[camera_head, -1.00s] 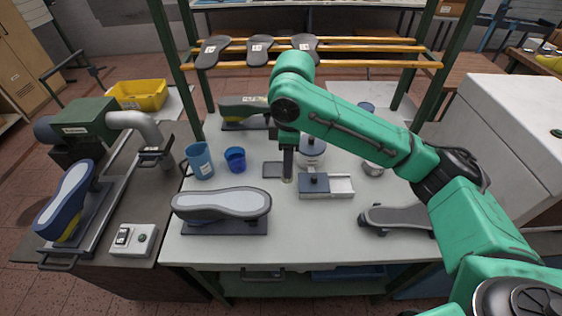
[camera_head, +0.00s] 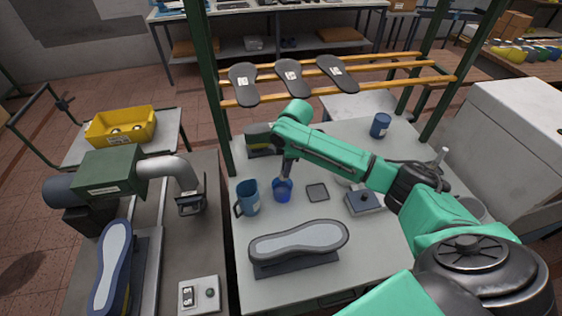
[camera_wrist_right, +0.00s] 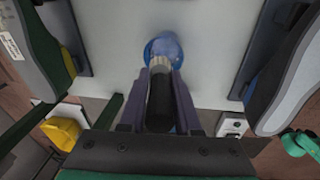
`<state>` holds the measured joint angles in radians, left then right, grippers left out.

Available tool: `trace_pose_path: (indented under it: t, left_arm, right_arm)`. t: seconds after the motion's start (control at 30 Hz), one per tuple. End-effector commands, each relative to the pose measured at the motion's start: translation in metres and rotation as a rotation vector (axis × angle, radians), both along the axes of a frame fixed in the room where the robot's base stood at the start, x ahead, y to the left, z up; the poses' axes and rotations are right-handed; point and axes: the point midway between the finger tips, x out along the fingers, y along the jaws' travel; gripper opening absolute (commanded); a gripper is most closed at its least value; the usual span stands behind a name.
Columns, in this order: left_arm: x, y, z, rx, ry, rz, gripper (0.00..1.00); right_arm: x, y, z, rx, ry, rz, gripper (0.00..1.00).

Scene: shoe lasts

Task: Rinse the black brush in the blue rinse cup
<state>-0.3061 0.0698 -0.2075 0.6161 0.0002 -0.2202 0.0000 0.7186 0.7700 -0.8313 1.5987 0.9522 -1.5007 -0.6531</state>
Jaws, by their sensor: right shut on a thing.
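My right gripper (camera_head: 287,168) points down over the small blue cup (camera_head: 283,195). In the right wrist view the gripper (camera_wrist_right: 160,88) is shut on the black handle of the brush (camera_wrist_right: 160,103). The brush's metal collar points at the blue cup, which also shows there (camera_wrist_right: 151,50). The brush's lower end is at the cup's mouth and its tip is hidden, so how deep it sits cannot be told. My left gripper is not in view.
A blue mug (camera_head: 248,200) stands close left of the cup. A dark square pad (camera_head: 317,192) lies to its right. A shoe sole on a last (camera_head: 300,241) stands in front. A grey box (camera_head: 366,203) is further right.

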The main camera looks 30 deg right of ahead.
Motion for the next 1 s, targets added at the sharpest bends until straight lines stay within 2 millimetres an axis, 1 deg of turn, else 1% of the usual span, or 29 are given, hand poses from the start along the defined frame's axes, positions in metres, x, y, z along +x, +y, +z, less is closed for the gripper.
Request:
trace_pose_path:
  t: [0.03, 0.2, 0.4, 0.63, 0.8, 1.0]
  left_arm:
    - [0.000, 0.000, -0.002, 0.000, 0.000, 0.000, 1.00]
    - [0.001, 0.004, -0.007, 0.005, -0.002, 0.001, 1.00]
    - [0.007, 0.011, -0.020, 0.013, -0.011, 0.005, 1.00]
    - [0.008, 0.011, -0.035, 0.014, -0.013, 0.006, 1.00]
    - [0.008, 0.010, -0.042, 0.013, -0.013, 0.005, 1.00]
    - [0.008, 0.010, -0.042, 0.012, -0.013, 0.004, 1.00]
  right_arm:
    - [0.000, 0.001, -0.008, 0.000, 0.002, 0.001, 0.00]
    - [0.000, 0.001, -0.029, -0.001, 0.001, 0.002, 0.00]
    - [0.000, 0.001, -0.056, 0.000, 0.001, 0.002, 0.00]
    - [0.000, 0.001, -0.085, 0.001, 0.002, 0.000, 0.00]
    - [0.001, 0.002, -0.097, 0.002, -0.001, 0.001, 0.00]
    - [0.001, 0.002, -0.100, 0.001, 0.000, 0.001, 0.00]
